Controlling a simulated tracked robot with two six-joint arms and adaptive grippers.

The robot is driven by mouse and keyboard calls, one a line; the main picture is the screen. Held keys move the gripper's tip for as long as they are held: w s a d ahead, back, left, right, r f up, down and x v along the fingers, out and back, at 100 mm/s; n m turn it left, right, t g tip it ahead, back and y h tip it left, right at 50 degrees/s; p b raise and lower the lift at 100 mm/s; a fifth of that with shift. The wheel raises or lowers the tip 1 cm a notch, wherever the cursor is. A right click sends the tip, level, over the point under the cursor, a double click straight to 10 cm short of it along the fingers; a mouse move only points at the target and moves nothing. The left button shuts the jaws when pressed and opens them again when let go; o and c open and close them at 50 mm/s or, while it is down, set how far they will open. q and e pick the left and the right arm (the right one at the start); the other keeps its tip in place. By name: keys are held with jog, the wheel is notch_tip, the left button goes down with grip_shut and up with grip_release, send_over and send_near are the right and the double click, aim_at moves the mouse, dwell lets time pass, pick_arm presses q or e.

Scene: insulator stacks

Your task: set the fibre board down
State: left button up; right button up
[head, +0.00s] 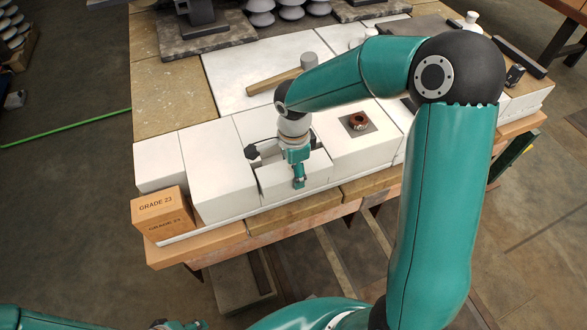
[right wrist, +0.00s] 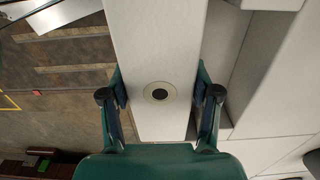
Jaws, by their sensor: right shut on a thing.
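The white fibre board (right wrist: 158,40) is a long pale piece with a dark round spot in a light ring. It lies between the two fingers of my right gripper (right wrist: 160,95), which are shut on its sides. In the head view my right gripper (head: 279,167) points down over the board (head: 312,178), near the front edge of the table. The board sits among white blocks there; I cannot tell whether it touches the surface below. Part of the board is hidden by the gripper. Only a sliver of my left gripper (head: 180,325) shows at the bottom edge.
A GRADE 23 box (head: 160,212) is at the front left corner. A mallet (head: 275,81) lies behind. Insulator stacks (head: 290,8) stand at the back.

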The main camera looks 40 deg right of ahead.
jog(key=o, duration=0.8)
jog(key=shift+f, duration=0.1)
jog(key=o, duration=0.5)
jog(key=shift+r, duration=0.3)
notch_tip(320, 180, up, 12)
jog(key=shift+f+p, duration=0.15)
jog(key=shift+p, duration=0.6)
